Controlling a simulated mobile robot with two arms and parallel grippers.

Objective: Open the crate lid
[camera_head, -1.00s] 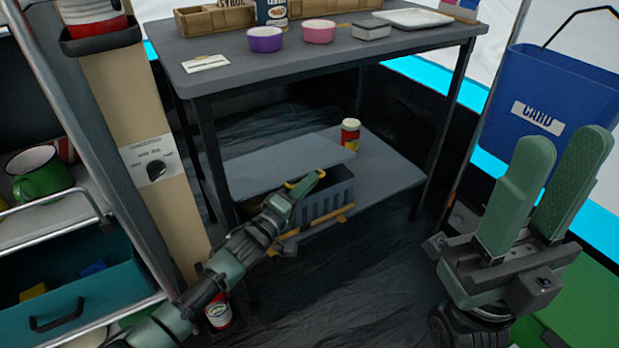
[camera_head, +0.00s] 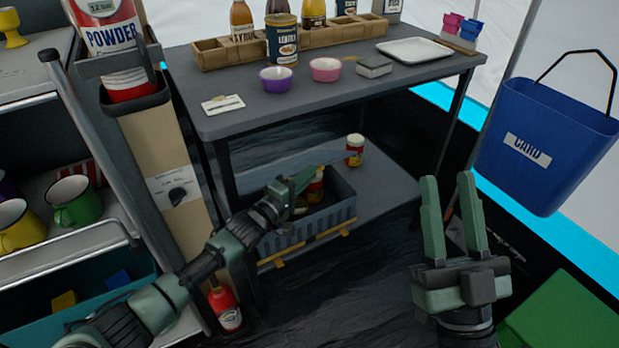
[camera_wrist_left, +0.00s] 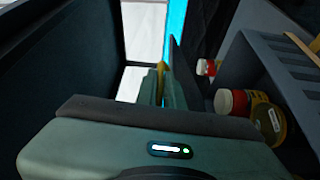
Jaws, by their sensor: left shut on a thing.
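The grey-blue crate (camera_head: 318,223) stands on the lower shelf. Its lid (camera_head: 290,160) is raised, tilted up at the crate's back, and the inside is partly exposed. Jars (camera_head: 316,188) show inside; they also show in the left wrist view (camera_wrist_left: 266,118). My left gripper (camera_head: 298,185) is shut on the lid at its yellow handle, above the crate's left part. In the left wrist view the lid (camera_wrist_left: 176,75) is seen nearly edge-on, with the yellow handle (camera_wrist_left: 161,78) at the fingers. My right gripper (camera_head: 449,187) is open and empty, well to the right.
The table top (camera_head: 220,122) overhangs the lower shelf (camera_head: 375,195). A red-capped jar (camera_head: 355,152) stands behind the crate, to the right. A shelf rack with mugs (camera_head: 75,203) is at the left. A blue bin (camera_head: 545,145) hangs at the right.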

